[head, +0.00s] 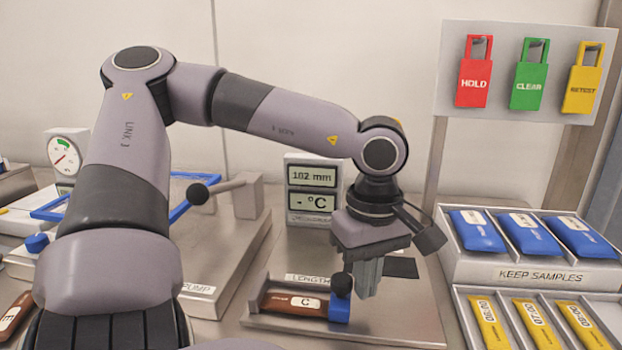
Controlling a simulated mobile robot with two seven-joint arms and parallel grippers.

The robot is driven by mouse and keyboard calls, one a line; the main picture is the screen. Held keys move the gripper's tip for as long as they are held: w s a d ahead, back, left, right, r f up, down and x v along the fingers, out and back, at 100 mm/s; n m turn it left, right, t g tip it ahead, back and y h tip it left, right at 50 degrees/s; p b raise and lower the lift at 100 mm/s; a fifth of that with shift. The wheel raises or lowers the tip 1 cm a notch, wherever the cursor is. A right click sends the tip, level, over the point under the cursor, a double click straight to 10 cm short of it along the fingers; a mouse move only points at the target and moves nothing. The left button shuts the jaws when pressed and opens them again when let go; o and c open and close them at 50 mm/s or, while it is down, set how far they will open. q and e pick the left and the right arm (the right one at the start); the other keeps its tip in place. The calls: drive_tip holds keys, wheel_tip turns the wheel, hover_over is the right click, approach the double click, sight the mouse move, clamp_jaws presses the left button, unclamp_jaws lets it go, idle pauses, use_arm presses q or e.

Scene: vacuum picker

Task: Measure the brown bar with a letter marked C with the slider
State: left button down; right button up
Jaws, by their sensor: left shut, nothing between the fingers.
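The brown bar marked C (280,302) lies flat on the length gauge plate (400,325), against its left end. My left gripper (367,290) points down just right of the slider knob. Its fingers are shut and empty. I cannot tell whether they touch the slider. The display (312,177) behind reads about 182 mm, the middle digit being unclear, and "- °C" below. My right gripper is out of view.
A pump station with a blue frame and lever (180,210) stands left. Another brown bar (14,314) lies at the far left edge. The keep samples tray (540,272) with blue packs stands right, yellow packs (536,325) before it. Red, green and yellow tags (473,75) hang above.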

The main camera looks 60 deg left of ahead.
use_arm(q)
drive_tip(key=shift+w+d, duration=0.4)
drive_tip(key=shift+w, duration=0.1)
wheel_tip(320, 180, up, 8)
drive_tip(key=p, duration=0.5)
idle(0.6)
